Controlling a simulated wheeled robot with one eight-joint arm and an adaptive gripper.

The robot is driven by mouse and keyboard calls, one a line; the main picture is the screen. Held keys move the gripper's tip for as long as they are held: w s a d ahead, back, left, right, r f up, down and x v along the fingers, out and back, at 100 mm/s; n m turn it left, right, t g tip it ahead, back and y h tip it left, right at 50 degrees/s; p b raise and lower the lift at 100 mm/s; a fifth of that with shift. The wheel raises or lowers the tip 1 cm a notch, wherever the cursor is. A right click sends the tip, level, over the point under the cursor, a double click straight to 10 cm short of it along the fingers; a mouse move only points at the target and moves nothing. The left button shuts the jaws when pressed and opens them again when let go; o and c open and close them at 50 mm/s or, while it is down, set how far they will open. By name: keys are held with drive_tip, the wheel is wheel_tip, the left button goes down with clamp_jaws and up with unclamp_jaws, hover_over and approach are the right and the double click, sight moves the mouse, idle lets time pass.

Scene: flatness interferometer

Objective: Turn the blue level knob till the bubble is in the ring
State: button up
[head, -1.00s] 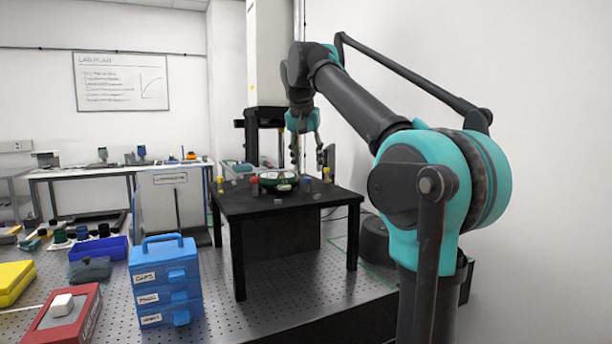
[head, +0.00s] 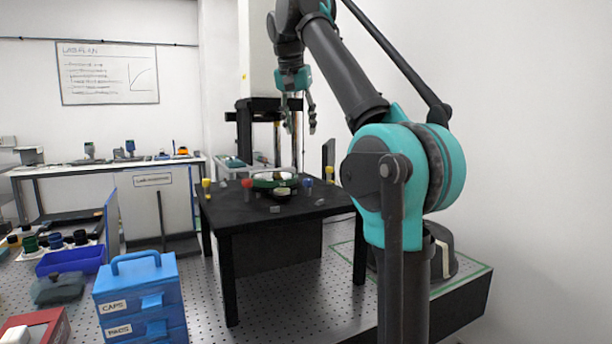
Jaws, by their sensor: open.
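A small blue knob (head: 308,184) stands on the black table (head: 265,218), right of a round green-rimmed unit (head: 275,179) with a pale top. The bubble and ring are too small to make out. My gripper (head: 301,126) is open and empty, pointing down. In the picture it is above the blue knob, clearly apart from it.
A red knob (head: 248,183) and yellow knobs (head: 206,184) (head: 329,172) stand around the unit. A dark upright plate (head: 328,153) rises at the table's right. Black posts and a white column stand behind. A blue drawer box (head: 140,300) is at front left.

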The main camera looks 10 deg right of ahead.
sight(308, 180)
drive_tip(key=x, duration=1.7)
clamp_jaws()
drive_tip(key=shift+d+n, duration=0.1)
drive_tip(key=shift+n, duration=0.3)
drive_tip(key=n+y, duration=0.1)
drive_tip(key=n, duration=0.1)
drive_tip(key=shift+d+n+t, duration=0.1)
drive_tip(key=shift+n+t, duration=0.2)
drive_tip(key=shift+n+y, duration=0.9)
drive_tip(key=shift+n, duration=1.1)
